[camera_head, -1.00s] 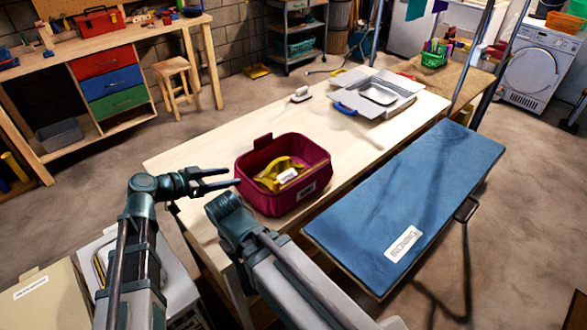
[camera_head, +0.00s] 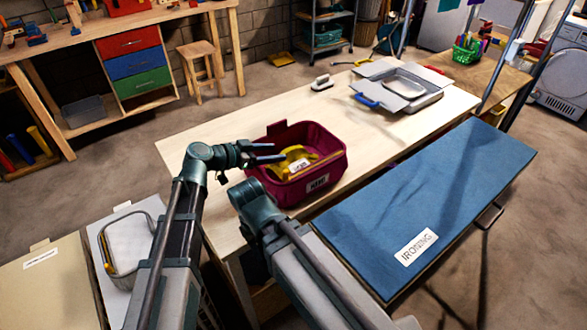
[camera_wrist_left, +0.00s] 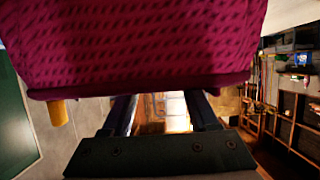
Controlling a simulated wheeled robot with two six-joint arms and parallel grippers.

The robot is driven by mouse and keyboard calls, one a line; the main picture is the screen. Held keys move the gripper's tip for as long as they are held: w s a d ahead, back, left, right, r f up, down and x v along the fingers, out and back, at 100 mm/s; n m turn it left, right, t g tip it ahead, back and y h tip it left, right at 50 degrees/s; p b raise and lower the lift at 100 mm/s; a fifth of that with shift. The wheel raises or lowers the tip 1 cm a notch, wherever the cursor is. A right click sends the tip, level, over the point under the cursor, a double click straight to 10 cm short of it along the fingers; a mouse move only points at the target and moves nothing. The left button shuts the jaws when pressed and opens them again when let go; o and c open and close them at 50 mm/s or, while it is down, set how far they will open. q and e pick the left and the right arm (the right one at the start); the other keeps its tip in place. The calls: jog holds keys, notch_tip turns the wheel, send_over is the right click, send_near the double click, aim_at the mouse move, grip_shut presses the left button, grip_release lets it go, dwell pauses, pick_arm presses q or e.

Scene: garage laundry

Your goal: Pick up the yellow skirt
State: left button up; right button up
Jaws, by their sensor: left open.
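The yellow skirt (camera_head: 294,157) lies bunched inside a magenta basket (camera_head: 327,174) on the wooden table. A white label shows on the cloth. My left gripper (camera_head: 280,153) is open, its fingers pointing right across the basket's left side in the head view. The fingertips overlap the skirt's left edge in the picture; I cannot tell whether they touch it. In the left wrist view the open, empty fingers (camera_wrist_left: 163,112) show below the magenta textured basket wall (camera_wrist_left: 140,45); the skirt is not clearly visible there. My right arm shows, but its fingers do not.
The light wooden table (camera_head: 220,150) has free room around the basket. Behind it are a white iron-like object (camera_head: 322,82) and an open grey box (camera_head: 420,95). A blue ironing board (camera_head: 440,195) lies in front at right.

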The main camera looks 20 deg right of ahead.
pick_arm(q)
jog(key=shift+b+x, duration=1.05)
jog(key=shift+x, duration=1.95)
jog(key=shift+w, duration=0.2)
jog(key=shift+a, duration=0.1)
grip_shut()
